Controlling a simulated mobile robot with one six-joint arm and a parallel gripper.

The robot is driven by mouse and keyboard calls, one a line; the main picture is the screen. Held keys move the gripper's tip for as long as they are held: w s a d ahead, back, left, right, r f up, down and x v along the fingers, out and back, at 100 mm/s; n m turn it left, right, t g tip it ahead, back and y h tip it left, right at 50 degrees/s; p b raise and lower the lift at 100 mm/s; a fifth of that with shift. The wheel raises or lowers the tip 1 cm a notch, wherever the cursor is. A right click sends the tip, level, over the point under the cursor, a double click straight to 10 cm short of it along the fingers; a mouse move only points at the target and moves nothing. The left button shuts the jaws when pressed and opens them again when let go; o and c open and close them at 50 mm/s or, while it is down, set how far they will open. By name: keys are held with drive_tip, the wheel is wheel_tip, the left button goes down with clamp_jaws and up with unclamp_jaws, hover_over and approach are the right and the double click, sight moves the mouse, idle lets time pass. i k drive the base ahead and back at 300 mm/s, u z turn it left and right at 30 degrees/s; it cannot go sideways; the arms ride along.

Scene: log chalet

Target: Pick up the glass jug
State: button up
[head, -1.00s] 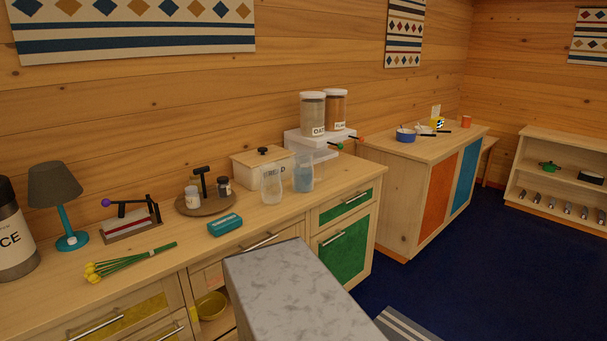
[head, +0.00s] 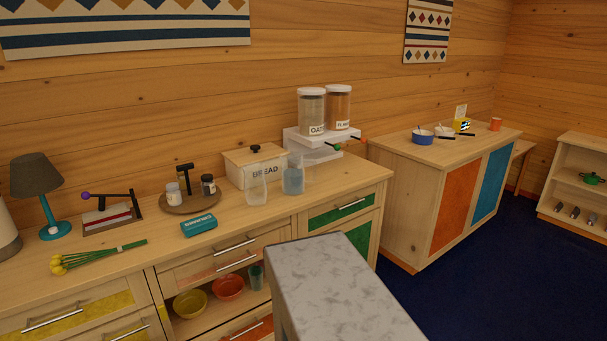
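Two see-through vessels stand upright on the long wooden counter, in front of and beside the bread box. The left one is a clear glass vessel (head: 256,185). The right one is a bluish glass vessel (head: 293,178), close beside it. At this size I cannot tell for sure which of them is the glass jug, and no handle shows clearly. Another clear shape just right of the bluish one is too faint to make out. Nothing holds either vessel. My gripper is not in view.
The bread box (head: 240,167) and a white stand (head: 318,154) bearing two canisters are behind the vessels. A round tray (head: 190,203) with jars and a teal box (head: 198,225) lie to the left. Bowls sit in the open compartment below. Blue floor is clear at right.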

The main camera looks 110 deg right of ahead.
sight(293, 171)
drive_tip(key=z, duration=0.05)
drive_tip(key=k, duration=1.35)
drive_tip(key=u, duration=1.5)
drive_tip(key=k, duration=0.1)
drive_tip(key=z, duration=3.25)
drive_tip(key=i, duration=0.45)
drive_tip(key=z, duration=0.05)
drive_tip(key=k, duration=0.1)
drive_tip(key=z, duration=0.05)
